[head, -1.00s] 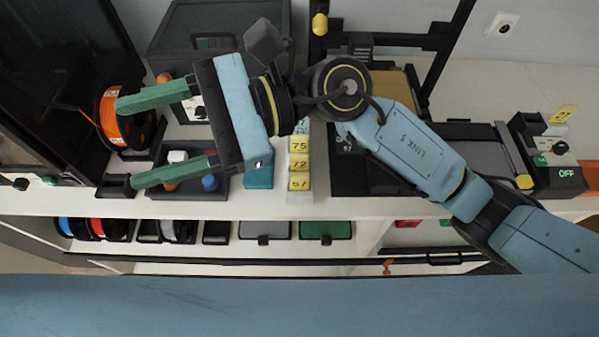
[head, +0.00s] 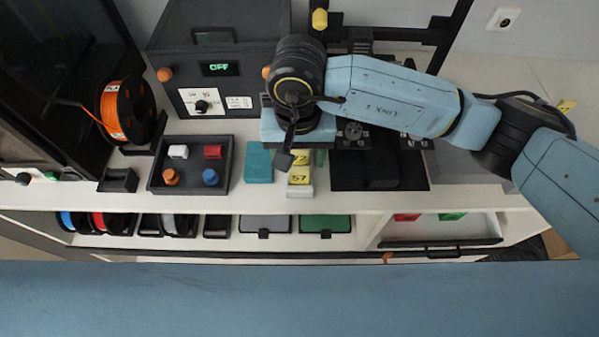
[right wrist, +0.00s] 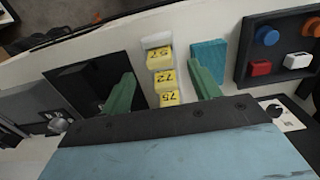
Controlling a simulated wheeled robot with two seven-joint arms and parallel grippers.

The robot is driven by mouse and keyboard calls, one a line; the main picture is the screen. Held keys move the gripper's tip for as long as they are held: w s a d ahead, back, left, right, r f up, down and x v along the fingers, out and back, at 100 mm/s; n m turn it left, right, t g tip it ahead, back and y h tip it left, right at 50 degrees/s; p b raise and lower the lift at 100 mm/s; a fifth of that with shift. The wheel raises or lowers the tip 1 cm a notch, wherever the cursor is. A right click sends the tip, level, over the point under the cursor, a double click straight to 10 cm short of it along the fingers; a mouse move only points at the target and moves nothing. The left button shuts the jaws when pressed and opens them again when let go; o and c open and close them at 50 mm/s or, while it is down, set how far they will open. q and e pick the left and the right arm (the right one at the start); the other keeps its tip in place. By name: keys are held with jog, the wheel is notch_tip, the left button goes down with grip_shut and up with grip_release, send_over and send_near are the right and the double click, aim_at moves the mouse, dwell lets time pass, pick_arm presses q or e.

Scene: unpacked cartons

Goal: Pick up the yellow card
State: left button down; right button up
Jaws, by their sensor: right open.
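Several yellow cards stand in a row in a narrow white holder (right wrist: 155,41). In the right wrist view I read 57 (right wrist: 159,57), 72 (right wrist: 165,81) and 75 (right wrist: 170,98). In the head view the 57 card (head: 299,179) and part of the 72 card (head: 301,160) show; the rest is hidden under my right gripper. My right gripper (right wrist: 163,80) is open and points down over the row, with one green finger on each side of the holder. It appears to hold nothing. In the head view its fingers are mostly hidden. My left gripper is not in view.
A teal block (head: 258,163) stands close beside the holder, near one finger. A dark tray (head: 192,188) with small coloured pieces lies left of it. A black box reading OFF (head: 219,69) stands behind. A dark recessed panel (head: 350,183) is to the right.

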aim_at(299, 169)
jog(key=shift+w+d+f+p, duration=0.1)
jog(key=shift+f+p, duration=0.5)
jog(key=shift+f, duration=2.95)
jog(key=c, duration=1.1)
jog(key=shift+r, duration=0.1)
jog(key=shift+c, duration=0.2)
notch_tip(299, 169, up, 10)
jog(key=shift+f+b, duration=0.1)
jog(key=shift+b, duration=0.45)
